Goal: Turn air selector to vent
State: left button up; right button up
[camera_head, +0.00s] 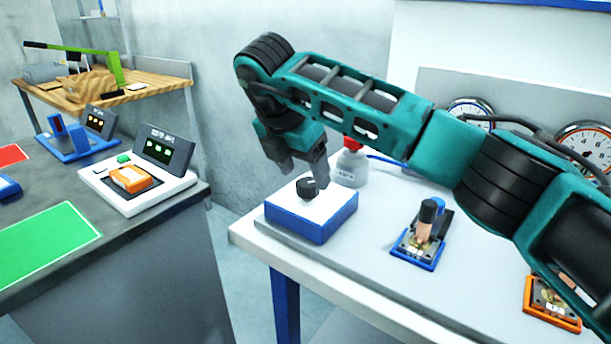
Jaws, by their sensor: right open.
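The air selector looks to be the black knob (307,188) on top of a white-topped blue box (311,217) near the left end of the white table. Its markings are too small to read. My right gripper (303,175) comes in from the right on a teal and black arm. It is open, pointing down, with its fingers just above and beside the knob. I cannot tell whether a finger touches the knob. My left gripper is not in view.
A grey bottle with a red top (349,165) stands just behind the box. A blue-based clamp device (420,240) and an orange-based one (552,303) sit to the right. Gauges (583,142) stand at the back. A grey bench (120,225) with scales is at left, across a gap.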

jog(key=v, duration=1)
jog(key=shift+r, duration=0.25)
